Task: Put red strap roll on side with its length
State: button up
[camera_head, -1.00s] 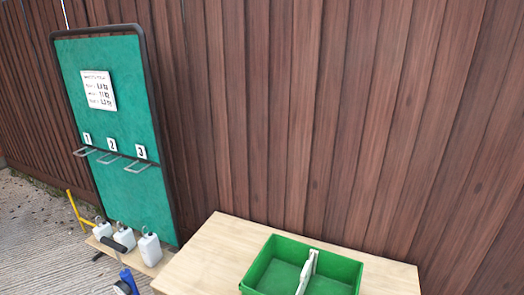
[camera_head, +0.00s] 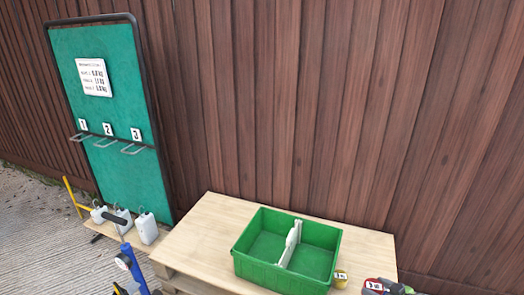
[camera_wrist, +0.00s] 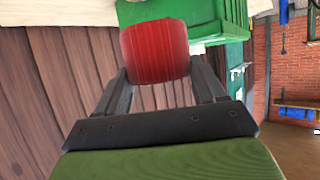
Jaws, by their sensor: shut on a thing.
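The red strap roll (camera_wrist: 156,52) is held between the two dark fingers of my gripper (camera_wrist: 158,75) in the wrist view. My gripper is shut on it. The roll shows its ribbed red face and hides part of what is behind it. The green two-part crate (camera_head: 258,262) stands on the wooden table in the head view, with a white divider (camera_head: 289,243) across its middle. Both compartments look empty from here. A green crate edge (camera_wrist: 234,14) shows behind the roll in the wrist view. I cannot make out my gripper in the head view.
A yellow roll with a label (camera_head: 341,279) is at the crate's right front. A red and green labelled cluster (camera_head: 387,287) is cut off at the bottom edge. The table (camera_head: 195,240) is bare left of the crate. A green board (camera_head: 107,110) with numbered hooks and white jugs (camera_head: 146,228) stands left.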

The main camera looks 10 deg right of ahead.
jog(key=w+a+r+n+g+y, duration=0.1)
jog(key=a+r+n+g+y, duration=0.3)
jog(key=a+r, duration=1.5)
jog(key=s+a+r+n+y, duration=0.1)
jog(key=s+a+r, duration=0.15)
jog(key=a, duration=0.35)
jog(key=s+a+r+n+y, duration=0.1)
jog(key=s+a+r+n, duration=0.15)
jog(key=a, duration=0.45)
notch_tip(320, 180, up, 6)
jog(key=p, duration=1.3)
jog(key=shift+s+d+m, duration=0.2)
jog(key=shift+d+m, duration=0.15)
jog(key=shift+m, duration=0.1)
